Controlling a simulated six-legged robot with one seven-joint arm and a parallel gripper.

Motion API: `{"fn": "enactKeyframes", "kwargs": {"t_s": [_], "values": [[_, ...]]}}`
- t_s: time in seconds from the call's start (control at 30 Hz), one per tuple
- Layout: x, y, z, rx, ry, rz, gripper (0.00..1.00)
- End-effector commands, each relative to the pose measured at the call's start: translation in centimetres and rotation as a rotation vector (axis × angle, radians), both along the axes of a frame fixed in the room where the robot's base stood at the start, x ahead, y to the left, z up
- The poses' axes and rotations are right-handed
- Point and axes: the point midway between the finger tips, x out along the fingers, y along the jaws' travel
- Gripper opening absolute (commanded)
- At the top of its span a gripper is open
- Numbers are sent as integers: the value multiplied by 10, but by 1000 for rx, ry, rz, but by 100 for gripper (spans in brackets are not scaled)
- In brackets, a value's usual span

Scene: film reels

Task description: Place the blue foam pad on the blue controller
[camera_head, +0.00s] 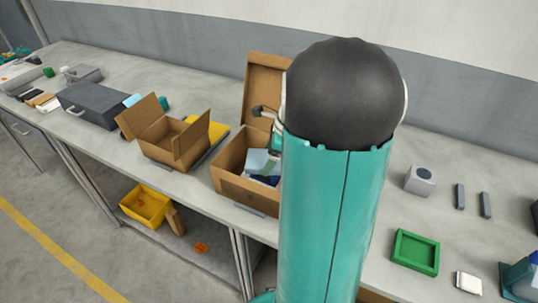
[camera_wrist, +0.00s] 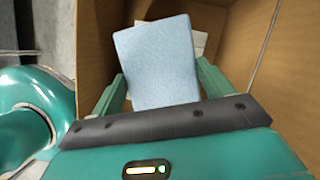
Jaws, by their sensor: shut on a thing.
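The light blue foam pad (camera_wrist: 158,60) is between the two fingers of my gripper (camera_wrist: 160,78) in the wrist view, inside or just over an open cardboard box (camera_wrist: 270,60). The fingers are shut on its sides. In the head view the pad (camera_head: 257,162) shows within the box (camera_head: 232,187), left of my arm, which hides most of the gripper. A dark blue item lies under the pad in the box; I cannot tell what it is. I cannot pick out the blue controller for sure.
Left of the box stand a smaller open carton (camera_head: 160,150) and a dark grey case (camera_head: 90,103). On the right are a green tray (camera_head: 415,252), a grey block (camera_head: 420,180) and small grey pieces. A yellow bin (camera_head: 146,206) sits below the bench.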

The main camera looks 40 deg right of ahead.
Motion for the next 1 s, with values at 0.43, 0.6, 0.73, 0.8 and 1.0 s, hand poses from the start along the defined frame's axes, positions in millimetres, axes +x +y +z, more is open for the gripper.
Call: {"fn": "enactKeyframes", "kwargs": {"t_s": [0.43, 0.6, 0.73, 0.8, 1.0], "values": [[0, 0, -2, 0, 0, 1, 100], [0, 0, -2, 0, 0, 1, 100], [-1, -2, 7, -2, -2, 0, 100], [-4, -5, 17, -3, -3, 0, 100], [-16, -16, 56, -4, -3, -1, 100]]}}
